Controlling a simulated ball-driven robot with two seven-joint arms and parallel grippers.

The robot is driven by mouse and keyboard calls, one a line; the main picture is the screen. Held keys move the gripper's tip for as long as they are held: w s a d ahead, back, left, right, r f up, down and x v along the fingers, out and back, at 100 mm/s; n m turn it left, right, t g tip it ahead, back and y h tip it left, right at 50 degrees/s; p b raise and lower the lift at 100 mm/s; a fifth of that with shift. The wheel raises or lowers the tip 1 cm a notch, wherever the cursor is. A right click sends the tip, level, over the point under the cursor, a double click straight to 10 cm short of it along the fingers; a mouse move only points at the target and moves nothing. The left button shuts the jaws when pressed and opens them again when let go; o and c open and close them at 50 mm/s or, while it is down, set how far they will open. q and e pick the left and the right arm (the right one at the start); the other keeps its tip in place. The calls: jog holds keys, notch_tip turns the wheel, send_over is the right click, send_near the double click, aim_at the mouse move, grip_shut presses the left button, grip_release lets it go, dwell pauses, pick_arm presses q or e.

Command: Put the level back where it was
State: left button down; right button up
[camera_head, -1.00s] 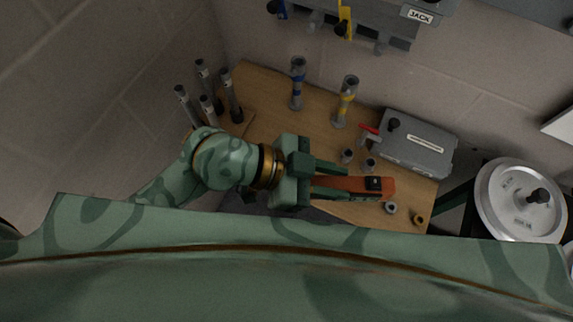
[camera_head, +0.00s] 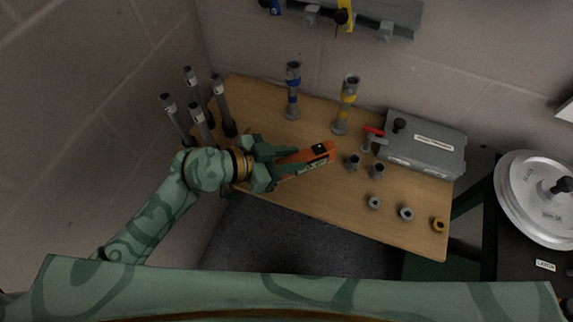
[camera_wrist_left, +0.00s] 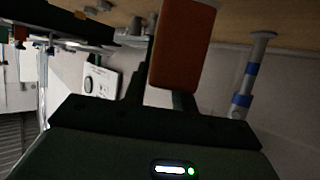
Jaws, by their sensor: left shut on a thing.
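The level (camera_head: 308,157) is an orange bar with a dark vial window near its far end. My left gripper (camera_head: 279,162) is shut on its near end and holds it over the left-middle part of the wooden table (camera_head: 310,205). In the left wrist view the orange level (camera_wrist_left: 184,45) sticks out between the fingers (camera_wrist_left: 160,98). Whether it touches the table I cannot tell. My right gripper is not in view.
Several grey tubes (camera_head: 197,118) stand at the table's left end. A blue-banded post (camera_head: 292,90) and a yellow-banded post (camera_head: 346,104) stand at the back. Small fittings (camera_head: 406,214) lie near the front right edge.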

aim_at(288, 157)
pick_arm(q)
jog(key=f, duration=0.1)
jog(key=w+f+b, duration=0.1)
jog(key=w, duration=0.1)
jog(key=shift+w+a+f, duration=0.15)
jog(key=shift+a+f, duration=0.1)
jog(key=shift+f, duration=0.15)
jog(key=shift+w+a+f+b, duration=0.1)
jog(key=shift+w+f+b, duration=0.1)
jog(key=shift+f+b, duration=0.15)
notch_tip(288, 157, down, 3)
jog(key=b, duration=0.2)
jog(key=shift+w+f+b, duration=0.15)
jog(key=shift+f+b, duration=0.05)
jog(key=shift+b, duration=0.2)
jog(key=shift+r, duration=0.2)
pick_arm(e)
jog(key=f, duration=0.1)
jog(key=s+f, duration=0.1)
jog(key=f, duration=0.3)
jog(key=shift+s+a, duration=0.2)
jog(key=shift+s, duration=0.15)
pick_arm(q)
jog(key=c, duration=1.1)
grip_release()
